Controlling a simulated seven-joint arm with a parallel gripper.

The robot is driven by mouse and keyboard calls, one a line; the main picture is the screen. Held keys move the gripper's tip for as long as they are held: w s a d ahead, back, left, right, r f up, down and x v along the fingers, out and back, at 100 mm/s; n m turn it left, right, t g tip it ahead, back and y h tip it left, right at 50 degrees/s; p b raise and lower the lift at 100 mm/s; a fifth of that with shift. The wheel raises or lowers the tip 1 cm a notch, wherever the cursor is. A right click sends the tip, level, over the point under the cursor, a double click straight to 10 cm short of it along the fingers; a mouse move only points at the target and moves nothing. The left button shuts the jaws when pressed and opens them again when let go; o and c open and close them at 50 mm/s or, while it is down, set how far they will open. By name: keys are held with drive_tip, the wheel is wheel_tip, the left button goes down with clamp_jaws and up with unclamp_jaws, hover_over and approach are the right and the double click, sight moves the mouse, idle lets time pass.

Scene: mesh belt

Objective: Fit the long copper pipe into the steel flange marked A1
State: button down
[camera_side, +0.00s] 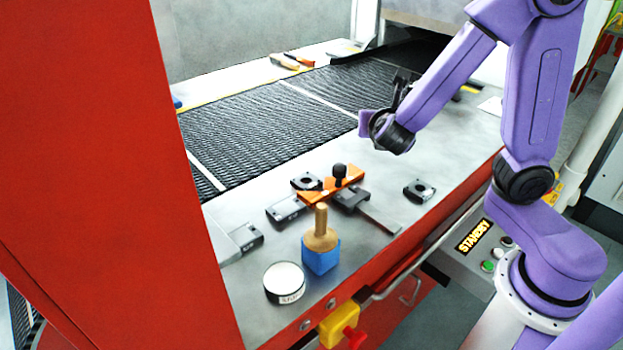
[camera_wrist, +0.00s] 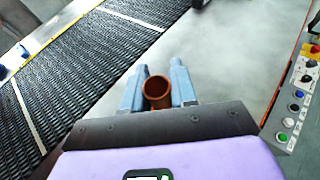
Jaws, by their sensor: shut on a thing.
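In the wrist view, my gripper (camera_wrist: 160,78) is shut on a copper pipe (camera_wrist: 157,91). The pipe's open round end shows between the two blue-grey fingers; its length is hidden. In the side view, my wrist is over the steel plate by the mesh belt, and I cannot make out the pipe there. Two dark square flanges with round holes are on the plate: one (camera_side: 307,181) behind the orange bar, one (camera_side: 419,190) farther right, nearer my arm. Both are apart from my gripper. I cannot read an A1 mark on either.
An orange bar (camera_side: 318,195) with a black knob (camera_side: 340,171) lies near dark blocks (camera_side: 286,212). A blue block (camera_side: 321,260) with a wooden-handled tool (camera_side: 320,232) and a round white tin (camera_side: 285,280) stand at the front. The mesh belt (camera_side: 262,127) runs behind.

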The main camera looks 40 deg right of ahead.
drive_tip(key=s+a+m+g+h, duration=0.1)
drive_tip(key=s+a+m+g, duration=0.1)
drive_tip(key=a, duration=0.6)
hover_over(308, 176)
drive_tip(key=s, duration=0.1)
wheel_tip(308, 176, down, 9)
drive_tip(key=shift+d+r, duration=0.1)
drive_tip(key=shift+r, duration=0.1)
drive_tip(key=shift+w+f, duration=0.45)
drive_tip(key=shift+f, duration=1.65)
drive_tip(key=shift+f, duration=0.1)
drive_tip(key=c, duration=0.9)
unclamp_jaws()
